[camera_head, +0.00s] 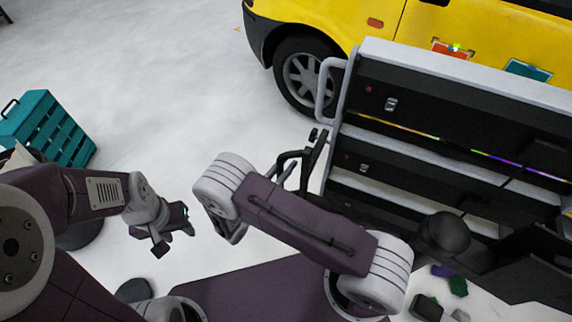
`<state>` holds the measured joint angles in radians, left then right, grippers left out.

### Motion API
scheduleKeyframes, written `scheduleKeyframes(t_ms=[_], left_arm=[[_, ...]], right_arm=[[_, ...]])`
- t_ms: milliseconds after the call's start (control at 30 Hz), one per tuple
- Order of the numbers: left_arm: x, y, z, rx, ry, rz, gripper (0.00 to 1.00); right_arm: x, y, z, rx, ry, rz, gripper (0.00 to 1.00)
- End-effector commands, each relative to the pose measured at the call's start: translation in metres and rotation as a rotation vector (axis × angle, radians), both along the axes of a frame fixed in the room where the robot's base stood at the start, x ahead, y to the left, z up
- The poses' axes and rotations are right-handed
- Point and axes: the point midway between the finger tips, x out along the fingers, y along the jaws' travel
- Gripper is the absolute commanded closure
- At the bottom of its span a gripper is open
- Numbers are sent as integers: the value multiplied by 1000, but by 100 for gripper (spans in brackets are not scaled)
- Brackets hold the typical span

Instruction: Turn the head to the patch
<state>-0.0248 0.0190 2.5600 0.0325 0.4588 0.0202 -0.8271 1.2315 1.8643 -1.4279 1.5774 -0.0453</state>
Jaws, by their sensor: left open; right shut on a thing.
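Two small patches show on the side of the yellow car (350,18): an orange one (453,48) with a small bright green spot at its top edge, and a teal one (528,70) to its right. I cannot tell which is the task's patch. My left gripper (175,238) is open and empty over the pale floor, far from the car. My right gripper (303,165) is mostly hidden behind my own arm link, with dark parts showing left of the cart. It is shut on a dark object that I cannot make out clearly.
A black and grey tool cart (450,72) with a side handle (325,90) stands between me and the car. A teal drawer box (45,128) is at the far left. Small dark, green and purple items (457,286) lie lower right.

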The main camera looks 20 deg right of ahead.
Motion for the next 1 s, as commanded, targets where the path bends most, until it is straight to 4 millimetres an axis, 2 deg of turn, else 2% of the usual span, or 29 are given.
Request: scheduleKeyframes(t_ms=[367, 467, 567, 800, 1000], left_arm=[[0, 0, 0, 0, 0, 0, 59], [0, 0, -2, 0, 0, 0, 59], [0, 0, -6, 0, 0, 0, 59], [0, 0, -21, 0, 0, 0, 59], [0, 0, -32, 0, 0, 0, 59]], right_arm=[[0, 0, 0, 0, 0, 0, 100], [4, -5, -1, 2, -1, -17, 100], [17, -22, -2, 3, -2, -65, 100], [56, -83, -4, 3, -4, -228, 100], [76, -126, -3, 3, -4, -334, 100]])
